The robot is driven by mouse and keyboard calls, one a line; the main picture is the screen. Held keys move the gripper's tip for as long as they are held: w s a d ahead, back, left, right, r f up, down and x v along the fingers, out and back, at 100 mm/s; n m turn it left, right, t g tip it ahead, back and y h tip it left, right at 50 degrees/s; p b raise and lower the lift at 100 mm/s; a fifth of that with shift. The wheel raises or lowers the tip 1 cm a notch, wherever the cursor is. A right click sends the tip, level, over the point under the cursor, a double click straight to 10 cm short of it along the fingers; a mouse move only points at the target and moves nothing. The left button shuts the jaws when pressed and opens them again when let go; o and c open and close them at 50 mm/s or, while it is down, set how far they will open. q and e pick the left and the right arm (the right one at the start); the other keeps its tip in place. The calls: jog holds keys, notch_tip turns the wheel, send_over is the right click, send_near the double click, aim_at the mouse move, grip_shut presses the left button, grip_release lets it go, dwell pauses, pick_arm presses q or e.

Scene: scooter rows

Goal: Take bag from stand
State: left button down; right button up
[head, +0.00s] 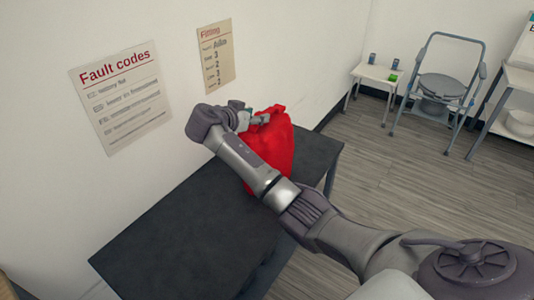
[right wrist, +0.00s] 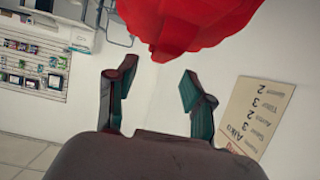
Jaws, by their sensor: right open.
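A red bag (head: 274,147) is at the far end of a dark table-like stand (head: 175,240), close to the wall. My right gripper (head: 255,114) is at the upper left of the bag, and my right forearm hides part of the bag's left side. In the right wrist view the bag (right wrist: 190,25) fills the top middle, just past the fingertips. The fingers of my right gripper (right wrist: 157,80) are spread, with only pale wall visible between them. I cannot tell whether a finger touches the bag. My left gripper is not in view.
Two paper notices, "Fault codes" (head: 122,97) and "Fitting" (head: 216,58), hang on the wall behind the stand. A grey commode-style chair (head: 440,85) and a small white table (head: 376,74) stand at the back right. The wooden floor (head: 390,170) between is clear.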

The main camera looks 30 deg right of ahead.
jog(key=x, duration=0.5)
jog(key=shift+p, duration=0.4)
grip_shut()
jog(key=shift+w+r, duration=0.1)
